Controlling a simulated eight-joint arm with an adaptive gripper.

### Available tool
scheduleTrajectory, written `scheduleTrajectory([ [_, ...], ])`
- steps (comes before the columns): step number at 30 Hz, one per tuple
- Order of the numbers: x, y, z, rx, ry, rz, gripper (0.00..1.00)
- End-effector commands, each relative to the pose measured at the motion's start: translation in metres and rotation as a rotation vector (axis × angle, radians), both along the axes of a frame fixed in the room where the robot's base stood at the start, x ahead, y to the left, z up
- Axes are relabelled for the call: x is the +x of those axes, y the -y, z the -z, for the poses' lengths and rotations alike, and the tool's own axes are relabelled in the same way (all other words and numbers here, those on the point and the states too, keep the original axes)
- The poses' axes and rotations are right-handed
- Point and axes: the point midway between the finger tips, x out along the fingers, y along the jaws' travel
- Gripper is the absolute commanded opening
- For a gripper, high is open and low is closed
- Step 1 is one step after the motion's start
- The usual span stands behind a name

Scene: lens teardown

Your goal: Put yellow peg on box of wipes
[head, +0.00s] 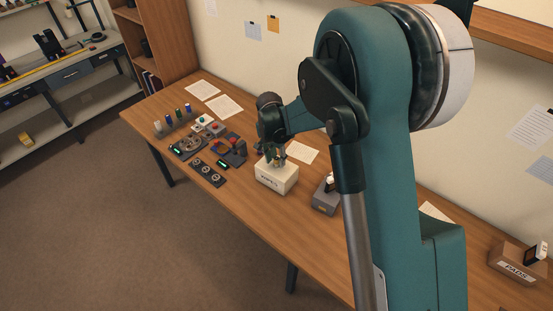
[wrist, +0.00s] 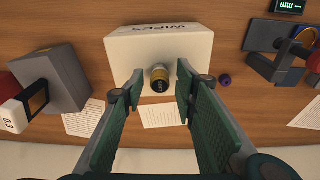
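The box of wipes (head: 275,180) is a white block on the wooden table, below my gripper in the head view. It also shows at the top of the wrist view (wrist: 205,46). The yellow peg (wrist: 160,73), with a dark round end, appears upright on the box's top near one edge. My gripper (head: 271,153) is over the box. In the wrist view its two green fingers (wrist: 159,80) are spread, one on each side of the peg, with visible gaps. The peg is small and partly hidden by the fingers in the head view.
A small purple ball (wrist: 225,80) lies beside the box. A grey block (head: 326,195) with a white-topped item stands to the right. Several devices, including a dark panel with dials (head: 207,172), crowd the left. A PADS box (head: 516,264) is far right. The front table strip is clear.

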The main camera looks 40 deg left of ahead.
Motion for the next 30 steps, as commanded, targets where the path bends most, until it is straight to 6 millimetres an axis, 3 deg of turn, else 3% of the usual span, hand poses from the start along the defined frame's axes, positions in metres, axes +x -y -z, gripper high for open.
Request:
scheduleTrajectory([
  [8, -0.003, 0.000, -0.025, 0.000, 0.000, 0.000, 0.29],
  [24, -0.012, 0.000, -0.101, 0.000, 0.000, 0.000, 0.29],
  [30, -0.014, 0.000, -0.116, 0.000, 0.000, 0.000, 0.29],
])
